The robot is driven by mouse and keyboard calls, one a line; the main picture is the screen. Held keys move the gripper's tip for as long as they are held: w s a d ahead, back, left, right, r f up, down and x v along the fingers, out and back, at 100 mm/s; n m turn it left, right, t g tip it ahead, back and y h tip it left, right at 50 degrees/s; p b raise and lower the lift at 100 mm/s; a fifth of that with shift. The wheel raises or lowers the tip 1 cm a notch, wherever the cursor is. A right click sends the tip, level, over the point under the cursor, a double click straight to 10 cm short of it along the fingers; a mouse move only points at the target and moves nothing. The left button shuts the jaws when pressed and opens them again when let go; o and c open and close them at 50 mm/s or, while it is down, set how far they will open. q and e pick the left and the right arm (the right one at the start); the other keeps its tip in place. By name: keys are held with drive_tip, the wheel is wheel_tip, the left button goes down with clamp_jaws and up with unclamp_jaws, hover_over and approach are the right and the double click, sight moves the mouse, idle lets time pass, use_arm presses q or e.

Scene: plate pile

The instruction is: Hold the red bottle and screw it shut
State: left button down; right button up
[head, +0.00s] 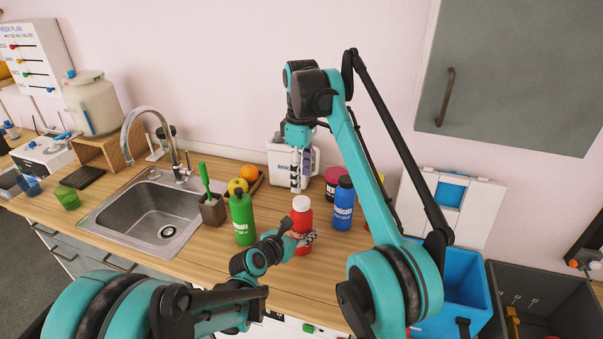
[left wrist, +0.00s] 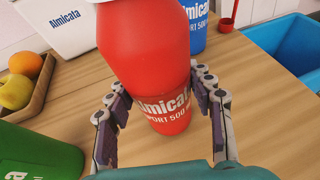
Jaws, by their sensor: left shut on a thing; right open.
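The red bottle (head: 302,220) stands upright on the wooden counter with a white cap (head: 301,203) on its top; I cannot tell how tightly the cap sits. My left gripper (head: 303,240) is shut on the bottle's body from the front. In the left wrist view the red bottle (left wrist: 145,60) fills the middle between the fingers of my left gripper (left wrist: 163,100), and the cap is mostly cut off at the top edge. My right gripper (head: 299,184) points down, open and empty, above the cap and apart from it.
A green bottle (head: 242,220) stands left of the red one and a blue bottle (head: 343,208) close on its right. A white container (head: 282,160), a dark red tub (head: 333,178) and a fruit tray (head: 257,182) are behind. The sink (head: 150,195) is further left.

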sight(301, 201)
drive_tip(key=n, duration=0.4)
drive_tip(key=shift+r+n, duration=0.1)
drive_tip(key=shift+n, duration=0.2)
drive_tip(key=n, duration=0.4)
drive_tip(key=shift+r+n, duration=0.15)
drive_tip(key=shift+n, duration=0.25)
drive_tip(key=shift+f, duration=4)
